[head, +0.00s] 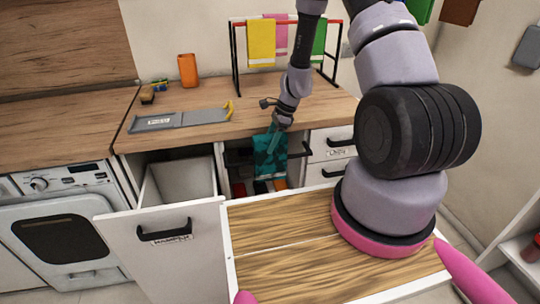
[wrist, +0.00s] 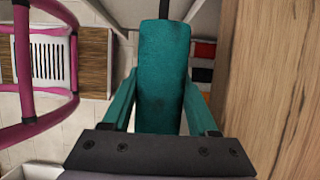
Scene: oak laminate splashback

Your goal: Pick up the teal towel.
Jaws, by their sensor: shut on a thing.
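The teal towel (head: 268,160) hangs in front of an open cabinet bay below the counter edge, at a dark rail (head: 238,156). In the head view its cloth has darker patches. My gripper (head: 273,138) comes down from above and is at the towel's upper part. In the wrist view the towel (wrist: 162,70) fills the gap between the two teal fingers of my gripper (wrist: 161,90), which is shut on it. Whether the towel still touches the rail is hidden.
A pulled-out white bin drawer (head: 165,238) stands left of the towel. Coloured items (head: 262,187) lie low inside the bay.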

